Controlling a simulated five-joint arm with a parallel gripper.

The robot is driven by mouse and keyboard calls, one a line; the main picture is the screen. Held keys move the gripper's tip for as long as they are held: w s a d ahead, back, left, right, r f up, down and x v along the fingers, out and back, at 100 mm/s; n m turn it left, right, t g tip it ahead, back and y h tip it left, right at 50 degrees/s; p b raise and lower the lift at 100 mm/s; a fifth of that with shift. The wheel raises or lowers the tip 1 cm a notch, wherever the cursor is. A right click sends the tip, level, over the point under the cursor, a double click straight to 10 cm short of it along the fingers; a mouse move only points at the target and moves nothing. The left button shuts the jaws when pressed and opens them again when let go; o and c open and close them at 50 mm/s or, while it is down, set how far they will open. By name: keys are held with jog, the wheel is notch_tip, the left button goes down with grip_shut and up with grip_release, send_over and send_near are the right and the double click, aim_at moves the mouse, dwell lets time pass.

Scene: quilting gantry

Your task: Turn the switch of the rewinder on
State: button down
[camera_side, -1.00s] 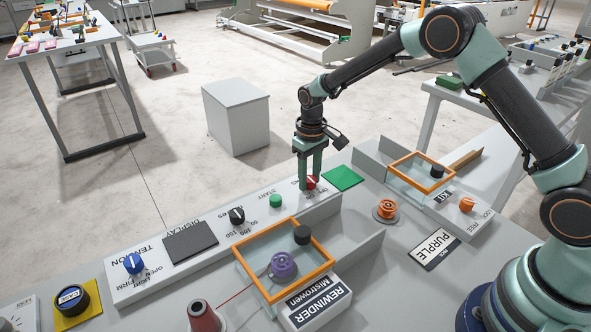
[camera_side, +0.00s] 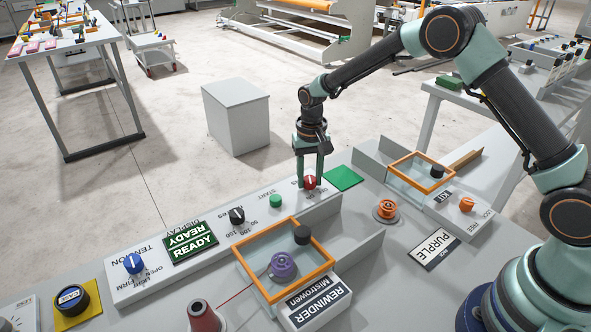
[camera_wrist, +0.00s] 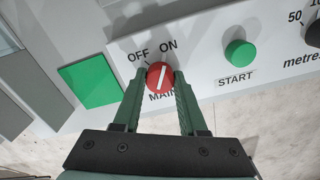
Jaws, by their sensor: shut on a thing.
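The rewinder's main switch is a red round knob (camera_wrist: 160,77) with a white line, labelled MAIN, OFF and ON. In the wrist view its line tilts toward the ON side. The red knob also shows in the side view (camera_side: 310,182) on the sloped grey panel. My gripper (camera_wrist: 158,84) is shut on the red knob, one finger on each side. In the side view my gripper (camera_side: 309,176) points straight down at the knob. The display (camera_side: 190,242) on the panel is lit green and reads READY.
A green START button (camera_side: 275,201), a black metres knob (camera_side: 237,216) and a blue tension knob (camera_side: 134,263) sit along the panel. A green pad (camera_side: 343,178) lies beside the red knob. An orange-framed guard box (camera_side: 240,262) stands in front of the panel.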

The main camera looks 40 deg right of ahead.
aim_at(310, 178)
jog(key=shift+r, duration=0.1)
jog(key=shift+c, duration=2.2)
grip_release()
notch_tip(310, 178, up, 12)
